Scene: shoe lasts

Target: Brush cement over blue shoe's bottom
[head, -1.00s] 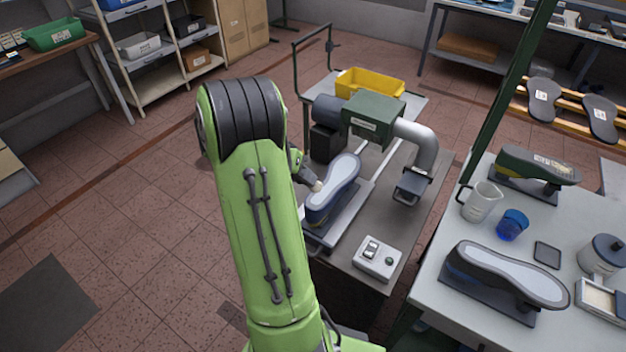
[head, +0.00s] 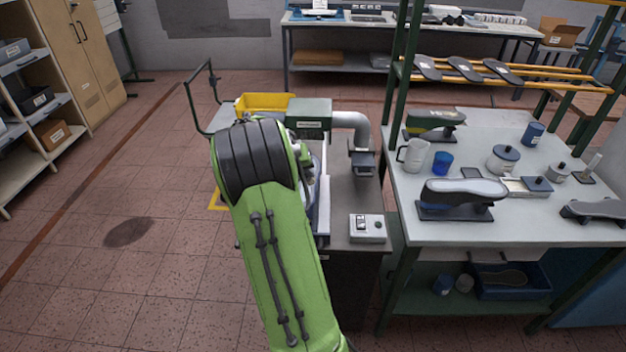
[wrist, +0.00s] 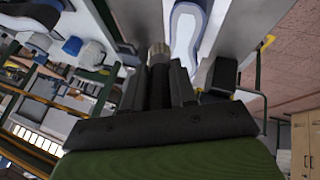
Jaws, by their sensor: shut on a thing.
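The blue shoe, sole up with a pale bottom (wrist: 186,32), lies in the machine's bed at the top of the wrist view. In the head view my arm hides nearly all of it. My gripper (wrist: 160,72) is shut on a brush, whose round metal-looking end (wrist: 158,52) sticks out between the fingers beside the shoe. The brush's tip is cut off or hidden, so I cannot tell if it touches the sole. The head view hides my gripper behind my arm.
The machine has a green housing (head: 309,112), a grey pipe (head: 352,122) and a switch box (head: 367,228). The right table (head: 430,228) holds a dark shoe (head: 460,201), a white jug (head: 413,156), a blue cup (head: 443,162) and lidded pots. Floor at left is clear.

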